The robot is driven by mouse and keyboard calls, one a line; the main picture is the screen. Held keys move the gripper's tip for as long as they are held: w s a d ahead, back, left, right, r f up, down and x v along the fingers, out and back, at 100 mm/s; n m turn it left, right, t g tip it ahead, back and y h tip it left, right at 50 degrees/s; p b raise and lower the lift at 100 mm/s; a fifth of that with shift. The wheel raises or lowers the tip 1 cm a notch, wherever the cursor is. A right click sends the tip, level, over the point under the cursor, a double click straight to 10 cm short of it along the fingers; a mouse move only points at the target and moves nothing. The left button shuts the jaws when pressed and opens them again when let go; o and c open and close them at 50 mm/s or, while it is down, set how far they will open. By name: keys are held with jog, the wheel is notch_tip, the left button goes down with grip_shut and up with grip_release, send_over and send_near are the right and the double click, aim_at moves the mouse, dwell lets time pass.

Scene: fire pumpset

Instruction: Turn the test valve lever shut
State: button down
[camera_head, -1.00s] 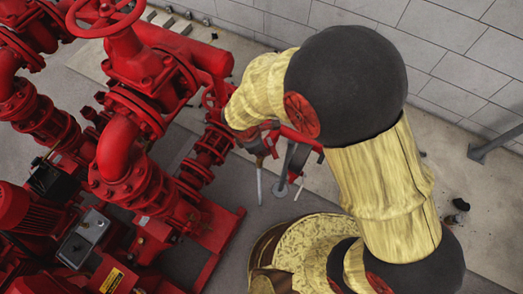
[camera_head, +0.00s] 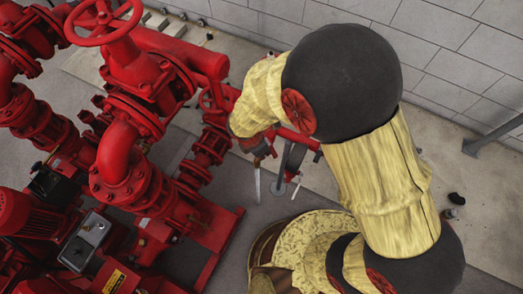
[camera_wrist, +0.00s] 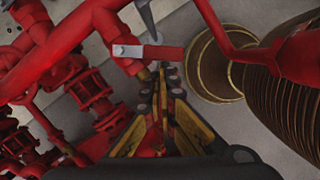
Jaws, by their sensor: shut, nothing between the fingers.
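The test valve lever (camera_wrist: 160,53) is a red flat handle with a grey metal plate at its left end. In the wrist view it lies nearly level across the top middle, beside a red pipe. My gripper (camera_wrist: 164,72) is shut and empty. Its dark fingertips are just below the lever's right half in the picture; I cannot tell whether they touch it. In the head view my gripper (camera_head: 258,146) shows only partly below my wrist, near red pipework, and I cannot make out the lever there.
A red pipe (camera_wrist: 65,50) crosses the upper left of the wrist view, and another red pipe (camera_wrist: 220,30) runs down on the right. Flanged red fittings (camera_wrist: 92,88) stand at left. In the head view, the red pumpset (camera_head: 125,165) fills the left. A block wall (camera_head: 445,50) stands behind.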

aim_at(275, 153)
jog(key=d+n, duration=0.1)
jog(key=d+n+p, duration=0.1)
jog(key=n, duration=0.1)
jog(key=d+n+p, duration=0.1)
jog(key=n, duration=0.1)
jog(key=shift+w+d+t+y, duration=0.1)
jog(key=shift+w+t+y, duration=0.15)
jog(key=shift+t+y, duration=0.15)
jog(key=shift+w+d, duration=0.2)
jog(key=shift+d, duration=0.05)
jog(key=shift+d+p, duration=0.1)
jog(key=shift+p, duration=0.2)
